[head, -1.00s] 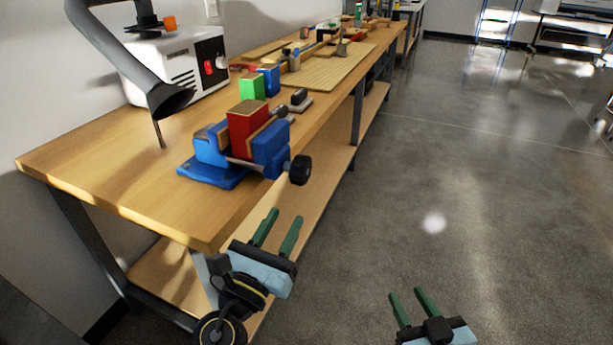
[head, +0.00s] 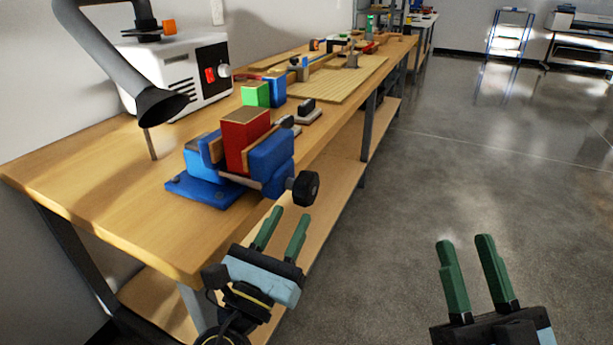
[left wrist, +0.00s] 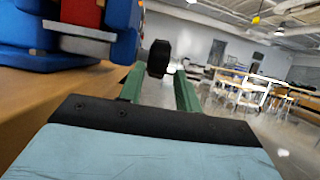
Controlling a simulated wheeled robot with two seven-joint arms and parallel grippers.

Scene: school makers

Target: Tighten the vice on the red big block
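The blue vice (head: 269,160) stands on the wooden bench near its front edge. The red big block (head: 236,142) sits upright between its wood-lined jaws; I cannot tell how tightly. The vice's black handle knob (head: 306,188) sticks out past the bench edge. My left gripper (head: 284,224) is open and empty, below and just in front of the knob. In the left wrist view the knob (left wrist: 158,58) shows beyond and between the green fingers, and the vice (left wrist: 125,48) is at the upper left. My right gripper (head: 467,258) is open and empty over the floor.
Green (head: 255,95) and blue (head: 274,87) blocks stand behind the vice. A white machine (head: 190,70) with a black funnel-ended arm (head: 160,103) is at the back left. The bench (head: 95,185) has a lower shelf (head: 325,205). The floor (head: 450,180) at right is clear.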

